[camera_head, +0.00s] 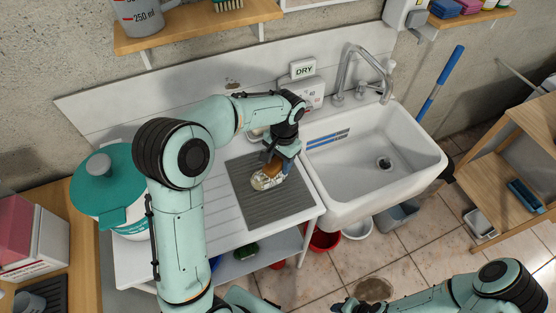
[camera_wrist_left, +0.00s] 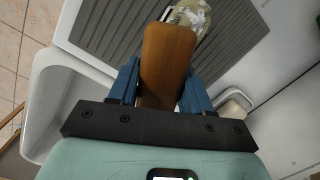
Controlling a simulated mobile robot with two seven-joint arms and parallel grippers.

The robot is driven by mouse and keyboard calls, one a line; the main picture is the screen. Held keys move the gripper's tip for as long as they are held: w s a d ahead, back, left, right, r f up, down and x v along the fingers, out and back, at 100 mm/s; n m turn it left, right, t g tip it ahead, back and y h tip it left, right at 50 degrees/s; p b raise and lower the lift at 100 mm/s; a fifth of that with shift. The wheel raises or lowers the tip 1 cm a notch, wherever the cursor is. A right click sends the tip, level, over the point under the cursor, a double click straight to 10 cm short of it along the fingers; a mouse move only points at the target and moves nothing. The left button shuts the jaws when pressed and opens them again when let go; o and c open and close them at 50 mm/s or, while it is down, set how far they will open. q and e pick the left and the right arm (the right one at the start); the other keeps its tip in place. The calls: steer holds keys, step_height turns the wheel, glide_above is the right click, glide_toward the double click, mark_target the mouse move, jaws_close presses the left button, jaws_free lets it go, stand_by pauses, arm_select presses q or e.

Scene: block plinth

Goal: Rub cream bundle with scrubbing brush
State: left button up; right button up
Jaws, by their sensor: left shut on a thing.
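My left gripper (camera_head: 277,158) is shut on the scrubbing brush (camera_head: 273,165), whose brown wooden back stands between the blue fingers in the left wrist view (camera_wrist_left: 165,62). The cream bundle (camera_head: 266,180), a pale crumpled thing, lies on the grey ribbed mat (camera_head: 285,200) left of the sink. It also shows at the top of the left wrist view (camera_wrist_left: 190,14), just beyond the brush's end. The brush is at the bundle; its bristles are hidden, so I cannot tell whether they touch. My right gripper (camera_head: 350,306) is at the bottom edge, partly cut off, its jaws unclear.
The white sink (camera_head: 425,160) with its tap (camera_head: 350,70) is right of the mat. A teal-lidded pot (camera_head: 105,180) stands left of my left arm. A box marked DRY (camera_head: 303,69) is behind the counter. A wooden shelf (camera_head: 195,25) hangs above. Buckets stand on the floor below.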

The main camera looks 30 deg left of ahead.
arm_select(q)
step_height(320, 180, up, 4)
steer(key=shift+a+r+p, duration=0.1)
steer(key=shift+a+p, duration=0.05)
steer(key=shift+p, duration=0.55)
steer(key=shift+s+r, duration=0.1)
steer(key=shift+r, duration=2)
arm_select(e)
steer(key=shift+t, duration=0.3)
steer(key=w+r, duration=0.3)
steer(key=shift+s, duration=0.1)
